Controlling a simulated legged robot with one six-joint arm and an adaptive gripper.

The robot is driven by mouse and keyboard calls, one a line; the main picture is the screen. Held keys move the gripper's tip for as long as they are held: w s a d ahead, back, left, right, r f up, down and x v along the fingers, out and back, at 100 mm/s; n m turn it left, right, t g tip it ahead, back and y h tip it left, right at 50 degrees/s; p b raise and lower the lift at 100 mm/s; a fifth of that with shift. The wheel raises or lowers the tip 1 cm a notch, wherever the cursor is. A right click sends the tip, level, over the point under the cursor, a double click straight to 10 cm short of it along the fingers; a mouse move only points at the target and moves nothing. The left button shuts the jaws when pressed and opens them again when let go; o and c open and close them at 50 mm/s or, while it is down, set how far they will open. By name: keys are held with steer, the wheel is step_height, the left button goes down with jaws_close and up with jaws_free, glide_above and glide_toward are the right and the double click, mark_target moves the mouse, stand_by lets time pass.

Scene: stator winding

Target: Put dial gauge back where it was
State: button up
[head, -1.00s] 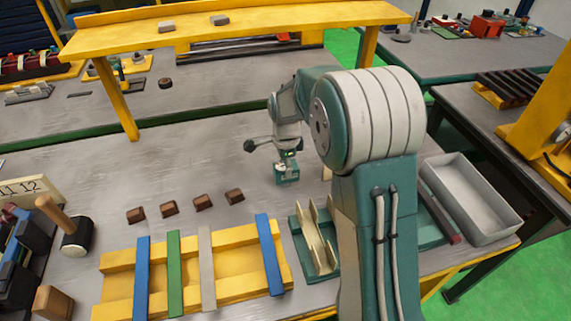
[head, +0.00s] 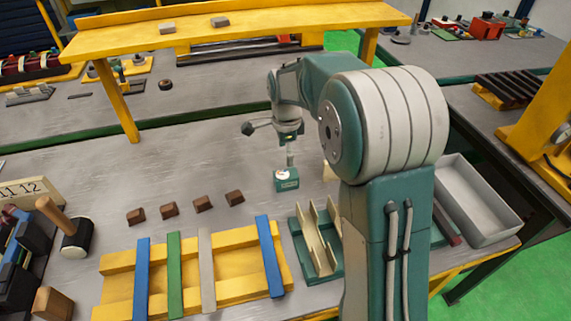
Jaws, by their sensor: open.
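The dial gauge (head: 287,183) is a small green block with a pale round face on its upper left. It stands on the grey table near the middle of the head view, to the right of the brown blocks. A thin grey upright part shows above it; I cannot tell whether it belongs to the gauge or to my gripper. My gripper (head: 289,140) is open, pointing down just above the gauge. Its fingertips are small and hard to make out.
Several brown blocks (head: 169,210) lie in a row left of the gauge. A yellow rack (head: 190,262) with coloured strips and a green holder with pale plates (head: 318,240) are at the front. A grey tray (head: 478,205) is right. A yellow shelf (head: 240,25) spans behind.

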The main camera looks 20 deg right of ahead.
step_height(320, 180, up, 7)
steer(key=s+r+n+t, duration=0.1)
steer(key=s+r+n, duration=0.25)
steer(key=s, duration=0.35)
steer(key=s+r+n+t, duration=0.2)
steer(key=s+r+n, duration=0.1)
steer(key=s+n, duration=0.3)
steer(key=s+f+n+t, duration=0.2)
steer(key=s+n, duration=0.6)
steer(key=s, duration=0.6)
steer(key=shift+s+f+t, duration=0.15)
steer(key=shift+s+t, duration=0.15)
steer(key=shift+s, duration=0.05)
